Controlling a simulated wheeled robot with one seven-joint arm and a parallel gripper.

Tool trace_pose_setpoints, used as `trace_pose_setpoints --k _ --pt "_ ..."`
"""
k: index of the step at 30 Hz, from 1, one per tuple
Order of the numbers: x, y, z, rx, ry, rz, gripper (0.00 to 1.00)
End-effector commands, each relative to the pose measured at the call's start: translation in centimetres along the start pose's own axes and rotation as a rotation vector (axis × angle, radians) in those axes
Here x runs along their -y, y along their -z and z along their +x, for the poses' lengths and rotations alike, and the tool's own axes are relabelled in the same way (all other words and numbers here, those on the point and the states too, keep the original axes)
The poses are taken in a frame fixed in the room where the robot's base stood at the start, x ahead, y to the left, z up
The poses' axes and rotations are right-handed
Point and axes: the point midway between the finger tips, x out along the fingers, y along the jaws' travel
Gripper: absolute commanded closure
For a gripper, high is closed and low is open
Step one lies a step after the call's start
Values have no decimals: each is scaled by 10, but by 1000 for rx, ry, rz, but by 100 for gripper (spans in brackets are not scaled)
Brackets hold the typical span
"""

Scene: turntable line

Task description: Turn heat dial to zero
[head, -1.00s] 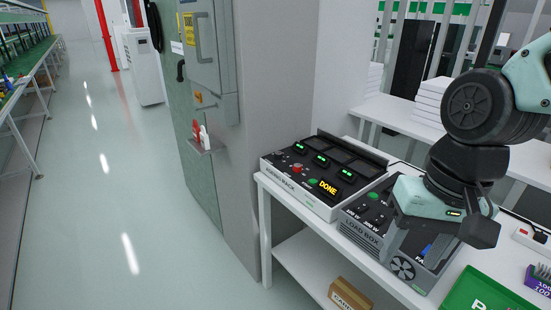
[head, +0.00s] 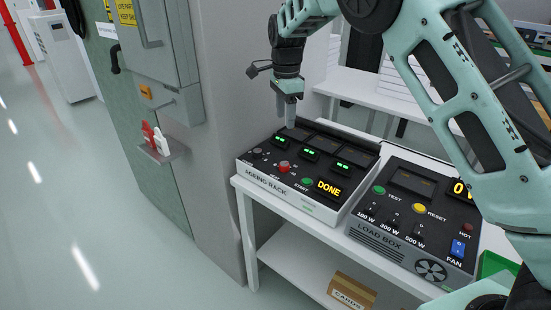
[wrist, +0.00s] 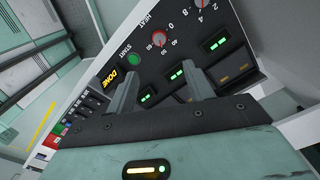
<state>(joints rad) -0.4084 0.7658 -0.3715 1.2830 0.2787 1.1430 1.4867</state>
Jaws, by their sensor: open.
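The ageing rack (head: 300,205) is a black-topped box on the white table. Its red heat dial (head: 284,168) stands left of the green start button (head: 307,182). In the wrist view the red dial (wrist: 160,38) shows beside the word HEAT, with numbers around it. Which way its pointer faces is too small to tell. My gripper (head: 289,122) points down above the back left part of the rack, apart from the dial. In the wrist view its two fingers (wrist: 166,78) are open and empty, with the dial beyond them.
A second numbered dial (wrist: 200,4) sits near the heat dial. The rack's display (head: 329,188) reads DONE. The load box (head: 410,235) stands to the right, under my arm. A grey pillar (head: 215,150) and a shelf with red and white bottles (head: 155,138) stand left.

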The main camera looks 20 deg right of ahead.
Motion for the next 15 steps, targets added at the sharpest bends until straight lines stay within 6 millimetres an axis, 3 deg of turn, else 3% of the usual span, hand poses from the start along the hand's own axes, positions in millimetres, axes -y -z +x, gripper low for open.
trace_pose_setpoints --k 15 --pt "-2 0 106 0 -6 -3 48"
